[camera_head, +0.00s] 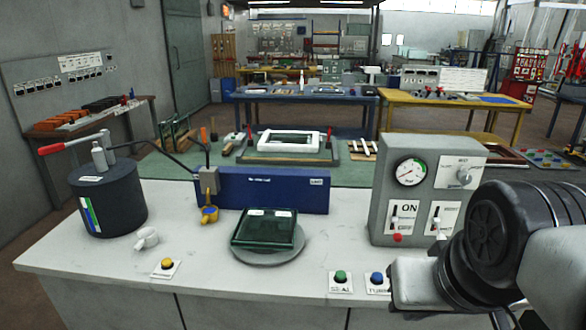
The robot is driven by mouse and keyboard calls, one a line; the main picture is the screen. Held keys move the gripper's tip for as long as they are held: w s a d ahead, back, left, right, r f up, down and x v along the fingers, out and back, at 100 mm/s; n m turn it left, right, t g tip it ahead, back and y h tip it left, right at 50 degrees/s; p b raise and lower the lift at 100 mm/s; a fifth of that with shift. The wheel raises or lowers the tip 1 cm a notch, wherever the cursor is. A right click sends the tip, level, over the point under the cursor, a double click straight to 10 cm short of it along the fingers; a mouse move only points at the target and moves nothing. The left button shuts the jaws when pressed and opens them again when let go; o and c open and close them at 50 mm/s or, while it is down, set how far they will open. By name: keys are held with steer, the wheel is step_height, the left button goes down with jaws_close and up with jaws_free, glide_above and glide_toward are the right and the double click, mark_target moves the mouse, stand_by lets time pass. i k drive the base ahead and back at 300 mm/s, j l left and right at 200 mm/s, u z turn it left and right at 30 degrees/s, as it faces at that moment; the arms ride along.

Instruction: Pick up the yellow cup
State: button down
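The yellow cup (209,214) is small and stands on the white counter (75,253), left of centre. It sits just below a grey fitting with an orange lever and in front of the left end of a blue box. Its handle cannot be made out clearly. Part of my arm, with a black round joint and pale links, fills the lower right, well to the right of the cup. No gripper fingers can be made out.
A dark drum (108,200) with a red-handled lever is farther left. A dark green block (264,229) rests on a grey disc (268,258) at right. A grey control panel (383,185) stands near my arm.

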mark_target(210, 214)
steer(key=i+j, duration=0.15)
steer(key=j, duration=0.2)
steer(key=i+j, duration=0.1)
steer(key=j, duration=0.3)
steer(key=i+j, duration=0.15)
steer(key=j, duration=0.2)
steer(key=i+j, duration=0.15)
steer(key=j, duration=0.2)
steer(key=i+j, duration=0.1)
steer(key=j, duration=0.3)
steer(key=i+j, duration=0.15)
steer(key=j, duration=0.2)
steer(key=i+j, duration=0.15)
steer(key=j, duration=0.25)
steer(key=i+j, duration=0.1)
steer(key=j, duration=0.25)
